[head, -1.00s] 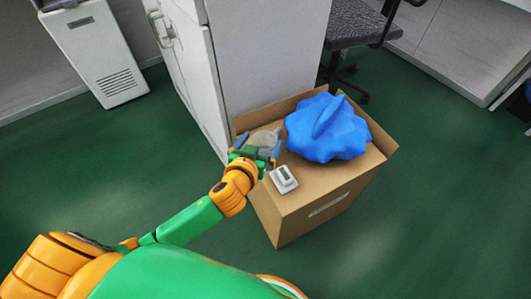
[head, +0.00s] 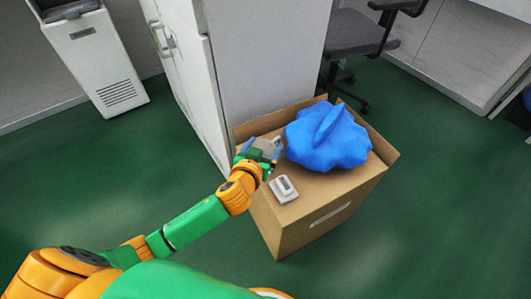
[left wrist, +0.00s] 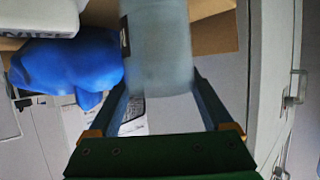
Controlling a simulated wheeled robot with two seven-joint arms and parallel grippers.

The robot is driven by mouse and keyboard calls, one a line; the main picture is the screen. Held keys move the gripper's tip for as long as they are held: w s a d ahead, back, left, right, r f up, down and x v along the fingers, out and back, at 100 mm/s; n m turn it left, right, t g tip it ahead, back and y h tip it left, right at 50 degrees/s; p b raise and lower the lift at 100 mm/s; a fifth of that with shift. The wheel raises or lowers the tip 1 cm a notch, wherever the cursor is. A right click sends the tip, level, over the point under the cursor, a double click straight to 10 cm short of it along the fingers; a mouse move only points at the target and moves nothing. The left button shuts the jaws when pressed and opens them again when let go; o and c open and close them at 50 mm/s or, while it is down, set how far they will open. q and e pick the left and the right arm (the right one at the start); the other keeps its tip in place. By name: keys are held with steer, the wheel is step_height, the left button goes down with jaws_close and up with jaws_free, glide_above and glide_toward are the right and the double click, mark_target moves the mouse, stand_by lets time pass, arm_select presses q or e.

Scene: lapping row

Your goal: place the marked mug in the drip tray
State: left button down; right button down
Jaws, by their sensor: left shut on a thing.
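My left gripper (head: 260,152) is shut on a frosted grey cylindrical mug, which shows small between the fingers in the head view (head: 268,146). In the left wrist view, the mug (left wrist: 158,45) stands large between the two fingers of the gripper (left wrist: 160,82), with a dark mark at its left edge. In the head view the gripper and mug are over the back left part of a cardboard box. I cannot tell whether the mug touches the box. I cannot make out a drip tray in either view. My right gripper is not in view.
The cardboard box (head: 300,222) carries a lumpy blue bag (head: 327,137) and a small white device (head: 284,189). A white cabinet (head: 262,60) stands close behind the box. An office chair (head: 357,40) is behind right. Green floor is open around the box.

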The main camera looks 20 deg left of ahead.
arm_select(q)
steer(key=shift+r, duration=0.1)
